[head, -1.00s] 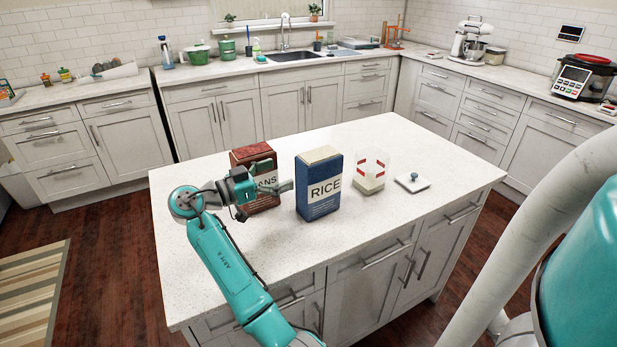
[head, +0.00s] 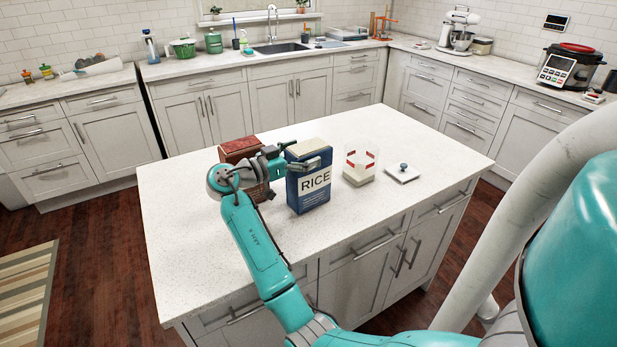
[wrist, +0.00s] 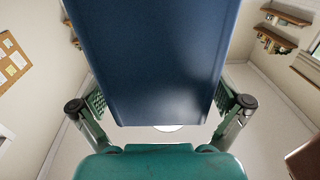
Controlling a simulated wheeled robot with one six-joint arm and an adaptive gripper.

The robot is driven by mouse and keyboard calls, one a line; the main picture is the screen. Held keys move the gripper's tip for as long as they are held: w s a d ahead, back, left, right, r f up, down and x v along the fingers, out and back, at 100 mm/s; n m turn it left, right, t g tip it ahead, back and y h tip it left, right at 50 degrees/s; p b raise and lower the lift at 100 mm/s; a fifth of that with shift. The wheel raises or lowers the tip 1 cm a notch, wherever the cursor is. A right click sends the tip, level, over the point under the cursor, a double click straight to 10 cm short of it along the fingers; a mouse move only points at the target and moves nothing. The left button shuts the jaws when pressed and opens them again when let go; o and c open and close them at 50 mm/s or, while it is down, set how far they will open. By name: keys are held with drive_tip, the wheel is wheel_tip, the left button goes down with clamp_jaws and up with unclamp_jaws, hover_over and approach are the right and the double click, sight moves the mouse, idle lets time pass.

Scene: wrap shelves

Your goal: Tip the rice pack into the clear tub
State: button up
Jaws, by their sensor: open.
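The blue rice pack (head: 313,190), labelled RICE with a pale top, stands upright on the white island. The clear tub (head: 359,165) with red marks stands to its right, with pale contents low inside. My gripper (head: 303,156) is open at the upper left of the pack, with one finger across its front. In the wrist view the pack's blue side (wrist: 155,60) fills the space between my two spread fingers (wrist: 160,108). I cannot tell whether the pads touch it.
A red-brown beans pack (head: 238,150) stands just left of the rice pack, partly behind my arm. The island's front and left top are clear.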

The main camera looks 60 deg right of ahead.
drive_tip(key=c, duration=1.8)
drive_tip(key=shift+o, duration=0.2)
drive_tip(key=shift+r, duration=0.1)
